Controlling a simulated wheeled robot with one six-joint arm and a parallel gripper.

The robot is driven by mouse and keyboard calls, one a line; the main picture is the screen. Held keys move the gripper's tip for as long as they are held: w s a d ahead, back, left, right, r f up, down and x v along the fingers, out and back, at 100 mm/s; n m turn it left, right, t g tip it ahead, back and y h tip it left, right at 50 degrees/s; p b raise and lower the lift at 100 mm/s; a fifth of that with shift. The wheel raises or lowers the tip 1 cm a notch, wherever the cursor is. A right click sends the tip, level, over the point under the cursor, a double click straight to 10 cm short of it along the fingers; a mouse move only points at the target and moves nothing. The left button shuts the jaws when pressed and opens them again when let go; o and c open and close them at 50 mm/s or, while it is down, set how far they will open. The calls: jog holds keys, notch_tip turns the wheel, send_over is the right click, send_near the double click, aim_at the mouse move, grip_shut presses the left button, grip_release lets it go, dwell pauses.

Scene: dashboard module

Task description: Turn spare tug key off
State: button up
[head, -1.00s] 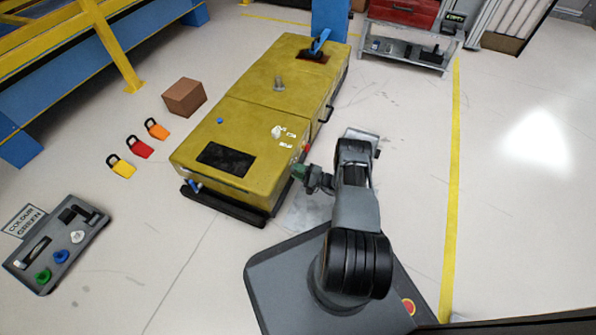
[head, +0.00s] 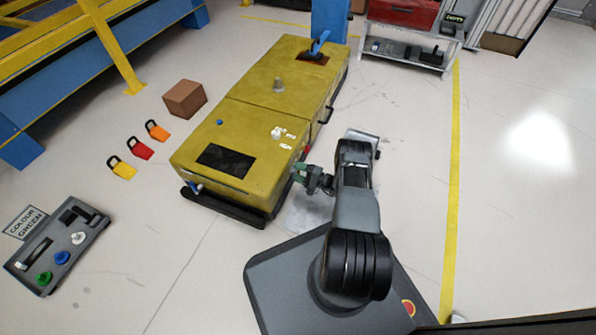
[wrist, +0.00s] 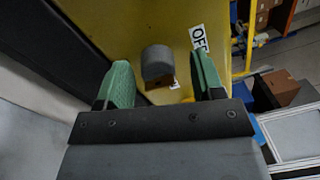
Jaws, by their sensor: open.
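The yellow tug (head: 245,120) stands on the floor in the head view. My gripper (head: 299,173) is at its near right side, with green fingers close to that side. In the wrist view my gripper (wrist: 163,72) is open, one green finger on each side of a grey key knob (wrist: 157,62) on the yellow panel. I see no finger touching the knob. A white OFF label (wrist: 198,38) is on the panel, right of the knob. Another small label below the knob is mostly hidden. In the head view the key is hidden by my gripper.
A grey control box (head: 58,245) with coloured knobs lies at the left. Yellow, red and orange padlock-shaped tags (head: 140,149) and a brown box (head: 184,98) lie left of the tug. A grey shelf (head: 412,50) stands at the back. Floor at the right is clear.

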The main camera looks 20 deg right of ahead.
jog(key=p+v, duration=0.2)
jog(key=v, duration=1.1)
jog(key=shift+s+d+p, duration=0.2)
jog(key=shift+s+p, duration=0.1)
